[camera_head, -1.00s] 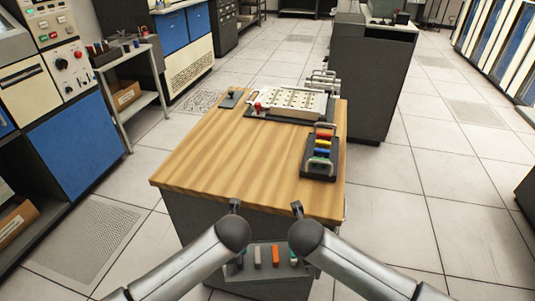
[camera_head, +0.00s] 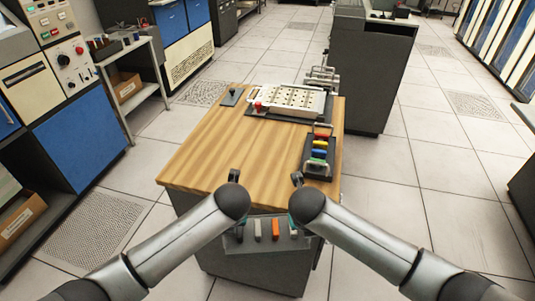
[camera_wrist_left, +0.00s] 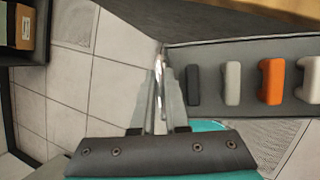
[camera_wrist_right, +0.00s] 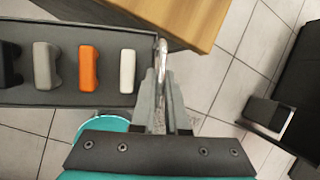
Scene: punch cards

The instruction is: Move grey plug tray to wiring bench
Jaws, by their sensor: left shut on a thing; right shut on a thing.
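The grey plug tray (camera_head: 266,244) hangs level in front of the near side of the wood-topped bench (camera_head: 225,140), below its top. It holds several plugs in a row: dark, light grey, orange (camera_head: 275,230) and white. My left gripper (camera_wrist_left: 162,85) is shut on the handle at the tray's left end. My right gripper (camera_wrist_right: 163,85) is shut on the handle at its right end. In the head view my wrists hide most of both grippers. I cannot tell whether this bench is the wiring bench.
On the bench, a dark tray of coloured plugs (camera_head: 319,153) lies at the right, and a pale perforated board (camera_head: 288,99) at the back. The left and front middle of the top are clear. A dark grey cabinet (camera_head: 365,75) stands behind, at the right. Open floor lies to the right.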

